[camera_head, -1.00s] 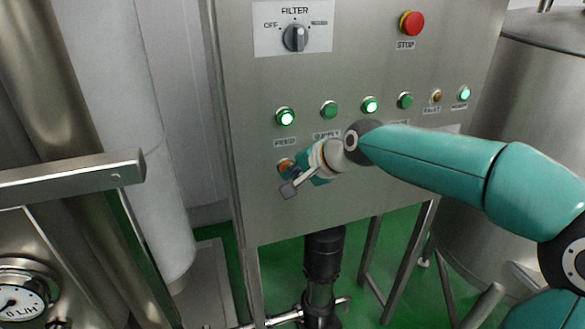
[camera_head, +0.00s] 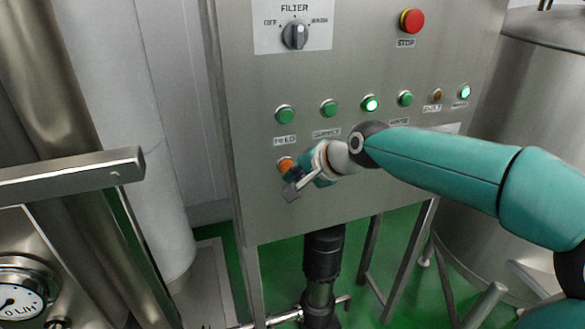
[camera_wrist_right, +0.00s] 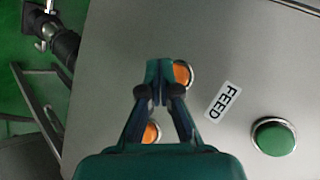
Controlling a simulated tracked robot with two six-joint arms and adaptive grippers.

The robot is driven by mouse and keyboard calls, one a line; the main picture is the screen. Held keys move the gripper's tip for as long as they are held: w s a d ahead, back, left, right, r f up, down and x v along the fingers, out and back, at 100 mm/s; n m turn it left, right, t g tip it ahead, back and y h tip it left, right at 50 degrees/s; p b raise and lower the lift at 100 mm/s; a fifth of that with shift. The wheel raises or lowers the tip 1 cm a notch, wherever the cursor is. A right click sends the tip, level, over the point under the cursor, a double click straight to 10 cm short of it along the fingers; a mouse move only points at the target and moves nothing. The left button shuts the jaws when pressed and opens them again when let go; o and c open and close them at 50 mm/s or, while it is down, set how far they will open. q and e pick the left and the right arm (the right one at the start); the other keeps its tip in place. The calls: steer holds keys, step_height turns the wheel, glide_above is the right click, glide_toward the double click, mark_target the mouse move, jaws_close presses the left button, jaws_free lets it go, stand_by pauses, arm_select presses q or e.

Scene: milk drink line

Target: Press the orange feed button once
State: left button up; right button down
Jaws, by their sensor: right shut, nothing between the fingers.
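In the right wrist view the shut, empty fingertips (camera_wrist_right: 160,70) overlap the left side of the orange feed button (camera_wrist_right: 183,74). Whether they touch it I cannot tell. My left gripper is not in view.
A second orange button (camera_wrist_right: 151,133) shows between my fingers in the wrist view. The panel also has a filter knob (camera_head: 295,36), a red STOP button (camera_head: 411,21) and a row of lamps, such as a lit green one (camera_head: 370,104). A steel bar (camera_head: 75,176) crosses at left.

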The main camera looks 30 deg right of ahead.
stand_by(0.3)
steer(key=shift+s+a+b, duration=0.15)
steer(key=shift+s+a, duration=0.05)
steer(key=shift+s, duration=0.65)
steer(key=shift+s+a+b, duration=0.2)
steer(key=shift+s, duration=0.6)
steer(key=shift+s+a+b, duration=0.15)
steer(key=shift+s+a, duration=0.05)
steer(key=shift+s, duration=0.65)
steer(key=shift+w, duration=0.1)
